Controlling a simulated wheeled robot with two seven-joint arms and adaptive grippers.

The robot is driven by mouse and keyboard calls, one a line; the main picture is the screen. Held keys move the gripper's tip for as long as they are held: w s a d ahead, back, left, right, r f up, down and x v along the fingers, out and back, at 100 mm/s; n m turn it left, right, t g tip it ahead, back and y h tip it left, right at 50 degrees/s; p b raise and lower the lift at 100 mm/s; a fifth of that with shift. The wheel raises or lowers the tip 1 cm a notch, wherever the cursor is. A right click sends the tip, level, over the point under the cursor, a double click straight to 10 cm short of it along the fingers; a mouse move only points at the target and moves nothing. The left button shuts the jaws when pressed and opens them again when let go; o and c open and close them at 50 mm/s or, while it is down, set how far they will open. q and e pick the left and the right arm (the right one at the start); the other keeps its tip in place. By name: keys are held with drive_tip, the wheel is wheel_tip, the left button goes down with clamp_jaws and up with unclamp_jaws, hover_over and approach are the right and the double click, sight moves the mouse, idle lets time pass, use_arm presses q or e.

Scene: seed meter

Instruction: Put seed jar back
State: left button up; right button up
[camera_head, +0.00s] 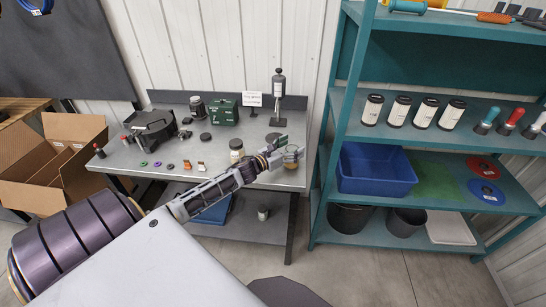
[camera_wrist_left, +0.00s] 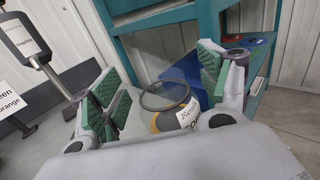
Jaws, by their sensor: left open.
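An open glass jar (camera_head: 293,158) with a pale label stands near the right front corner of the grey workbench (camera_head: 215,172). In the left wrist view the jar (camera_wrist_left: 187,114) shows its round rim, some yellow contents and a partly readable label. My left gripper (camera_head: 279,151) is open at the jar. In the left wrist view its green-padded fingers (camera_wrist_left: 160,88) stand on either side of the jar, with gaps visible. My right gripper is not in view.
A lidded jar (camera_head: 236,150) stands left of my gripper. A dark-topped device on a stand (camera_head: 279,84) rises behind it. Several labelled jars line the teal shelf (camera_head: 470,134) at right, above a blue bin (camera_head: 375,172). An open cardboard box (camera_head: 40,190) is at left.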

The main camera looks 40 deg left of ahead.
use_arm(q)
drive_tip(key=shift+b+v, duration=0.4)
drive_tip(key=shift+v, duration=5.4)
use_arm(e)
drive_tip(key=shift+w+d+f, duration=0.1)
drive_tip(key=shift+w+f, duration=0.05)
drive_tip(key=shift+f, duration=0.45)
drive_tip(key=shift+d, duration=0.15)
